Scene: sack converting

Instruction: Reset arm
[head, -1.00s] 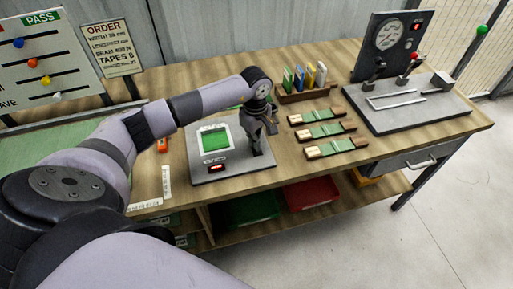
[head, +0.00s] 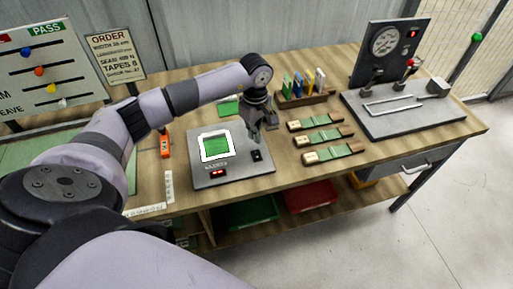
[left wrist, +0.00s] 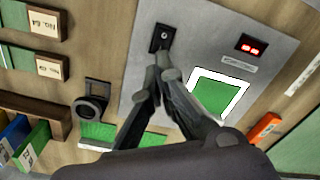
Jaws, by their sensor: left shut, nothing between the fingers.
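My left gripper (head: 262,135) is shut and empty, above the right part of a grey metal plate (head: 240,176) on the workbench. In the left wrist view, its closed fingertips (left wrist: 162,62) point toward a small black switch (left wrist: 161,38) on that plate. The switch also shows in the head view (head: 257,155), just below the fingers. I cannot tell whether the fingers touch it; they look apart from it in the head view. A green square in a white frame (head: 215,145) and a red lit display (head: 218,172) are on the plate. My right gripper does not show.
Several green strips with wooden ends (head: 320,136) lie right of the plate. Behind them is a wooden holder (head: 305,98) with coloured cards. A gauge stand (head: 395,45) is at the back right. An orange tool (head: 165,143) lies left of the plate.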

